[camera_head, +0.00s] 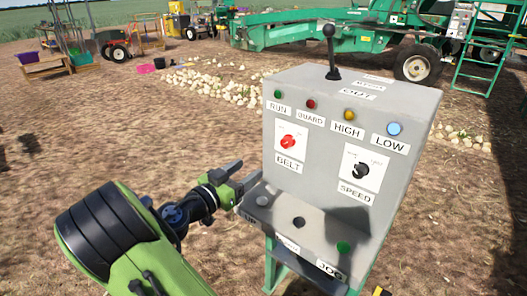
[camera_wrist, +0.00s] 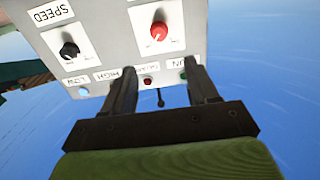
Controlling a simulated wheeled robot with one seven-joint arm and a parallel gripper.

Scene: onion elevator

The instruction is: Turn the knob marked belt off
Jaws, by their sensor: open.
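The red belt knob (camera_head: 288,141) is on a white plate above the BELT label, at the upper left of the grey control box's (camera_head: 425,135) front. The small print on its plate is too small to read. In the upside-down wrist view the red knob (camera_wrist: 159,31) is beyond the fingertips, roughly centred between them. My gripper (camera_head: 248,172) is open and empty, left of the box and lower than the knob, apart from it. Its two dark fingers also show in the wrist view (camera_wrist: 160,68), pointing toward the panel.
The black SPEED knob (camera_head: 361,170) is right of the belt knob. Several lamps line the panel above, and a black lever (camera_head: 331,50) stands on top. A lower ledge carries buttons, including a green one (camera_head: 343,247). Open dirt lies left; green machinery (camera_head: 310,30) is behind.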

